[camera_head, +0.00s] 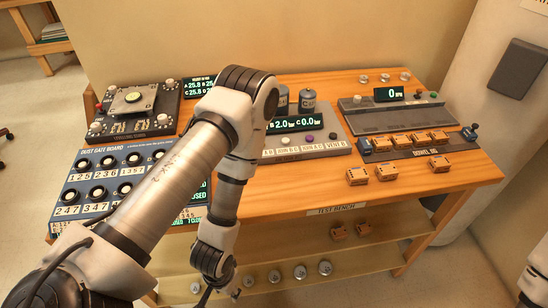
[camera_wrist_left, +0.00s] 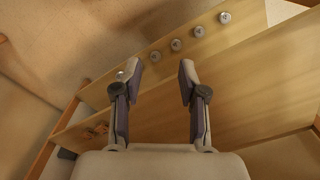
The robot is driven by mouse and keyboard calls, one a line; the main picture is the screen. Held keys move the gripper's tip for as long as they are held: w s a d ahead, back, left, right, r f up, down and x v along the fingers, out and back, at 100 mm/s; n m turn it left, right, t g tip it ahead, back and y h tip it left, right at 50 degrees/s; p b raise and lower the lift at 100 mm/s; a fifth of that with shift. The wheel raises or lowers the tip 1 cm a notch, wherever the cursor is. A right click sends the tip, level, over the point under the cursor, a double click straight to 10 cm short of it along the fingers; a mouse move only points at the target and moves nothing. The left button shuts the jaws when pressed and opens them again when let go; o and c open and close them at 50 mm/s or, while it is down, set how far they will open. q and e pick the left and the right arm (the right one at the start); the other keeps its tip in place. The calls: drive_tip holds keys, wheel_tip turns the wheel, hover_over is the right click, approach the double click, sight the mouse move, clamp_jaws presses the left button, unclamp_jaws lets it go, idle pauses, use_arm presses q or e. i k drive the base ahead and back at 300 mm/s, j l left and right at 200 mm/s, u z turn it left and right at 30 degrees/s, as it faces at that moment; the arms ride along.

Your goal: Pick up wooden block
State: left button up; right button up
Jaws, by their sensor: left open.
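Several orange-brown wooden blocks show in the head view. Loose blocks lie on the bench top at the right front: one block (camera_head: 357,176), a second beside it (camera_head: 387,172) and a third farther right (camera_head: 439,163). A row of blocks (camera_head: 401,142) sits in the dowel jig (camera_head: 460,142). Two more blocks (camera_head: 338,232) lie on the lower shelf; small orange shapes in the wrist view (camera_wrist_left: 96,130) look like them. My left gripper (camera_wrist_left: 157,80) is open and empty, pointing down near the lower shelf, apart from every block. My right gripper is out of view.
Several metal discs (camera_head: 300,272) line the lower shelf (camera_head: 380,258). Bare bench top lies front centre.

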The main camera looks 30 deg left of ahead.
sight(356, 176)
drive_tip(key=i+l+u, duration=0.5)
drive_tip(key=l+u, duration=0.2)
